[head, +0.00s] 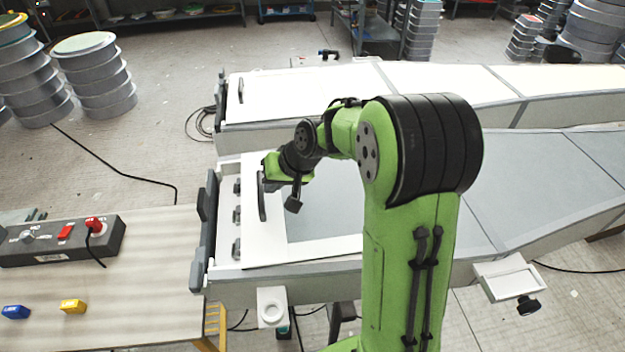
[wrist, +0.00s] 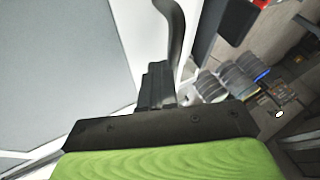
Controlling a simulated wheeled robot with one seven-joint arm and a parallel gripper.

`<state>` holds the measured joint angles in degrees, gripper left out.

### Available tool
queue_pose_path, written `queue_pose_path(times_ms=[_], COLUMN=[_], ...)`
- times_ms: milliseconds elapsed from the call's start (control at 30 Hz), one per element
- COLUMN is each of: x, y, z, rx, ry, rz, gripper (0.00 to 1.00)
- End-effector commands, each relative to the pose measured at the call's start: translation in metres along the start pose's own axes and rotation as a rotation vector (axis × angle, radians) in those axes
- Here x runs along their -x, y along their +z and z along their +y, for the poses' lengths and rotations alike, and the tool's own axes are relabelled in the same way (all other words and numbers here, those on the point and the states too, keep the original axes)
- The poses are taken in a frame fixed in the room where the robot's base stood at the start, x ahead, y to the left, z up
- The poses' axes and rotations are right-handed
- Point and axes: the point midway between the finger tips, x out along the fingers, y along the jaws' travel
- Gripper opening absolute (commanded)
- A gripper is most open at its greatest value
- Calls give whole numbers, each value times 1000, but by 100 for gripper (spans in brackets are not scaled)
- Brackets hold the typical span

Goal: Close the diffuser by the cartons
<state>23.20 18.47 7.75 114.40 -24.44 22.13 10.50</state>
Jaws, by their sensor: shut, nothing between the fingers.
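Two long grey troughs with white panels at their left ends lie one behind the other; I cannot tell which the task means by the diffuser, and no cartons can be made out. The near trough (head: 330,248) has a white panel (head: 268,245) beside a grey surface. A dark curved handle (head: 263,205) stands on that panel and seems to show in the wrist view (wrist: 174,25). My gripper (head: 265,178) is shut and empty, right at this handle; its fingers also show in the wrist view (wrist: 157,85). Whether they touch the handle is unclear. The far trough (head: 300,120) has a smaller handle (head: 240,90).
Stacked round drums (head: 95,75) stand behind. A small bracket (head: 510,280) juts from the near trough's front. Cables lie on the floor.

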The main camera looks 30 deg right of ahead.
Motion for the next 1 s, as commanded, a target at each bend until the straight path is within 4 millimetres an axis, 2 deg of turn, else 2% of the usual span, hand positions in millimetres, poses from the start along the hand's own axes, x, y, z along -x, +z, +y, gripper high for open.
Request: queue_pose_path(times_ms=[100,333,533,1000], x=[-11,-23,-26,-24], y=[0,0,-1,-3], z=[-24,-48,-55,-57], rx=[5,1,1,5], ry=[-3,-1,-3,-10], rz=[0,0,0,1], gripper=[0,0,0,0])
